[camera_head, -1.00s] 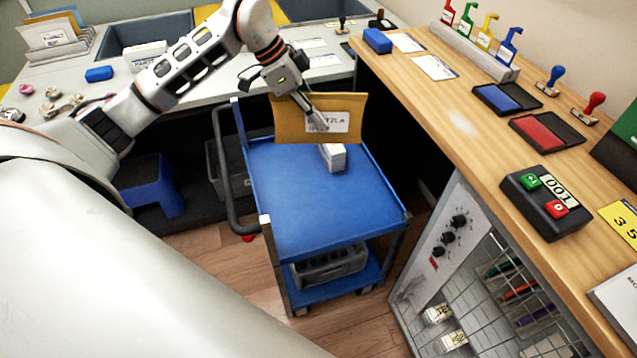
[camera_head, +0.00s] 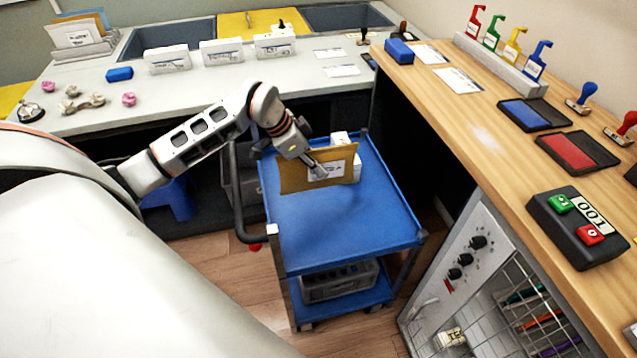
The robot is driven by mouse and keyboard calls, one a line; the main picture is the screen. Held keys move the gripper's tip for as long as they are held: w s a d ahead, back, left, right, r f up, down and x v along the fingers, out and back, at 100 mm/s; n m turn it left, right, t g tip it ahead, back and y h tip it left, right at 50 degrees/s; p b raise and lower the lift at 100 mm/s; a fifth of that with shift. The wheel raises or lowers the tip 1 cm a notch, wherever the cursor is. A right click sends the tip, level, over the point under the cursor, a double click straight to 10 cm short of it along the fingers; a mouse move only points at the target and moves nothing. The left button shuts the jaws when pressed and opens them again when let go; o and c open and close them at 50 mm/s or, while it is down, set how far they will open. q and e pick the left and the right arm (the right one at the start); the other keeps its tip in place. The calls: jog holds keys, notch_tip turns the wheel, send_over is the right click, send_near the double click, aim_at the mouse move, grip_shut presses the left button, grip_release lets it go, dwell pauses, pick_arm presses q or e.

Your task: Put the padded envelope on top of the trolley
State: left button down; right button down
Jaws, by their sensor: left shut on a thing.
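The padded envelope (camera_head: 297,181) is mustard yellow with a white label. My left gripper (camera_head: 318,170) is shut on it and holds it upright over the far part of the blue trolley (camera_head: 340,229). I cannot tell whether its lower edge touches the trolley top. A white box (camera_head: 341,139) stands on the trolley top behind the envelope, partly hidden by it. My right gripper is not in view.
The trolley's near top is clear; its lower shelf holds a grey crate (camera_head: 340,283). A black handle (camera_head: 240,205) rises at its left. A wooden counter (camera_head: 470,130) stands right, and a grey desk (camera_head: 200,90) with boxes stands behind.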

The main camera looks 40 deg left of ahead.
aim_at(317, 182)
pick_arm(q)
notch_tip(317, 182, down, 6)
jog(key=shift+f+b, duration=0.1)
jog(key=shift+b, duration=0.45)
jog(key=shift+f, duration=0.1)
jog(key=c, duration=2)
grip_release()
jog(key=p+v, duration=0.2)
jog(key=v, duration=1)
